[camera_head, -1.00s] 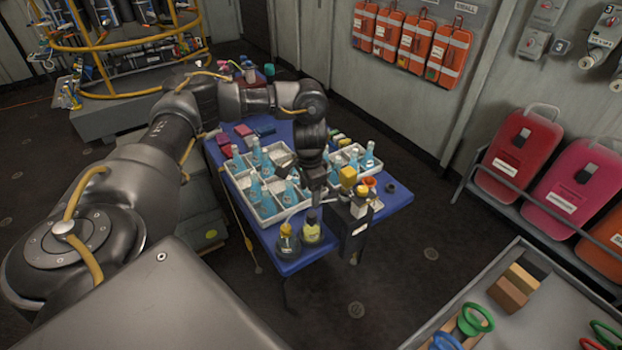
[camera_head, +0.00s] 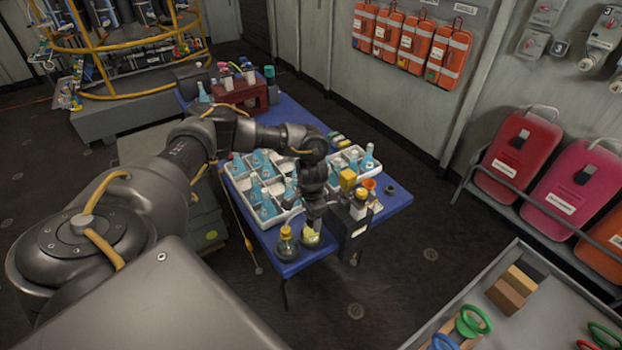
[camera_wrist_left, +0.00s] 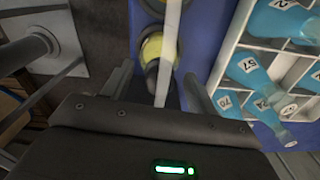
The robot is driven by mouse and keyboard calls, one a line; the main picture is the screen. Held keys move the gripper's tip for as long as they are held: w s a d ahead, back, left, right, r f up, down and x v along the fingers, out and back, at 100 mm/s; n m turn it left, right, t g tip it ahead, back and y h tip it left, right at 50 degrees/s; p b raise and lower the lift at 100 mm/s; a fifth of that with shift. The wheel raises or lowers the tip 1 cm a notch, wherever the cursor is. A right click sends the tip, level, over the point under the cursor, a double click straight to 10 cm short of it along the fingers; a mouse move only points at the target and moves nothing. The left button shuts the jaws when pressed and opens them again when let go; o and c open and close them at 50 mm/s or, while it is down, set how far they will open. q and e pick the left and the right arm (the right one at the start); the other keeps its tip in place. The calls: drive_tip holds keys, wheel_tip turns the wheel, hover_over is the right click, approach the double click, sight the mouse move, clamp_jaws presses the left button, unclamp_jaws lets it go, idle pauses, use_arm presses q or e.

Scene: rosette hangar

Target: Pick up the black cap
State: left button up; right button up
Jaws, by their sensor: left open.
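My left gripper (camera_head: 313,220) points down over a flask of yellow liquid (camera_head: 311,238) at the near edge of the blue table (camera_head: 290,268). In the left wrist view the open fingers (camera_wrist_left: 157,74) stand on either side of a dark cap (camera_wrist_left: 152,72) on the flask (camera_wrist_left: 152,46). A pale strip crosses the view beside the cap. I cannot tell whether a finger touches the cap. In the head view the gripper hides the flask's top. A second flask with a yellowish top (camera_head: 286,244) stands just left. My right gripper is not in view.
White divided crates (camera_head: 268,217) with blue bottles stand behind the gripper. A grey tray table (camera_head: 470,290) is at the lower right.

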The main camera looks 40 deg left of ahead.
use_arm(q)
drive_tip(key=shift+f, duration=0.2)
drive_tip(key=c, duration=1.1)
drive_tip(key=shift+o, duration=0.2)
drive_tip(key=shift+r, duration=0.15)
